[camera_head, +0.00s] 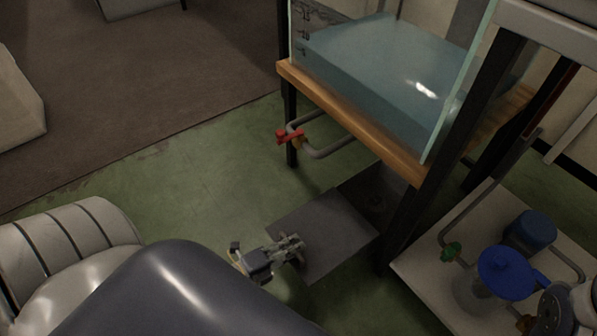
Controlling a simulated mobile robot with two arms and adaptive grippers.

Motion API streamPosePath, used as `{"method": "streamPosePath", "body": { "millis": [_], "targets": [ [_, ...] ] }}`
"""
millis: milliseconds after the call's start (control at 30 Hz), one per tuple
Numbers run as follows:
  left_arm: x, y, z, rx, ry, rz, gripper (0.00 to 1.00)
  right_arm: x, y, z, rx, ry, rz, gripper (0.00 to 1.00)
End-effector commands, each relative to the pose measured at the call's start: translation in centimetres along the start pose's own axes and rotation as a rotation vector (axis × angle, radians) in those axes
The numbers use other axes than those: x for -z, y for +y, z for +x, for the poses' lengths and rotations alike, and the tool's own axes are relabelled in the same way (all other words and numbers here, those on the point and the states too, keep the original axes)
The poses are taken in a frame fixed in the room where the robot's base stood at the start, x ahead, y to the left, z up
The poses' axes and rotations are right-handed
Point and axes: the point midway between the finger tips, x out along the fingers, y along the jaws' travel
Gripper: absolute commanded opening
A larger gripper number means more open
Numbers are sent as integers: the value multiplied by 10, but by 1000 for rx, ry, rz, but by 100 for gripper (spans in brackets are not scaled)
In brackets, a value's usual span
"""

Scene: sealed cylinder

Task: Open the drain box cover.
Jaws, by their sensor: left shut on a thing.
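The drain box cover (330,228) is a flat grey square plate low by the green floor, in front of the tank stand. My left gripper (292,247) is at the plate's near left edge and shut on it. The gripper hides a small part of that edge. A darker grey surface (378,190) adjoins the plate's far right side, partly under the stand. I cannot tell whether the plate is tilted or lies flat.
A glass tank of water (385,85) stands on a wooden-topped stand (370,130) with black legs. A pipe with a red valve (289,135) sticks out below. At right, a pale base (425,283) carries a blue-topped vessel (505,272) and pipes. Green floor (205,180) is clear at left.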

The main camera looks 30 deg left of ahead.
Motion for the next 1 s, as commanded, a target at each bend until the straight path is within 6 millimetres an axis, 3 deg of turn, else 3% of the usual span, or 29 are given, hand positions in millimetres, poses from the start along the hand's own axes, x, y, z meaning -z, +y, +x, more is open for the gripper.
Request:
{"method": "streamPosePath", "body": {
  "millis": [200,300,333,767,1000],
  "targets": [
    [0,-2,1,4,1,-1,0,0,0,0,0,0,0,40],
    [0,-2,1,4,1,-1,26,0,0,0,0,0,0,40],
    [0,-2,1,4,0,-1,30,0,0,0,0,0,0,40],
    [0,0,-6,0,0,0,30,0,0,0,0,1,-1,40],
    [0,1,-48,-3,-1,-1,30,0,0,0,0,0,0,40]
  ]
}}
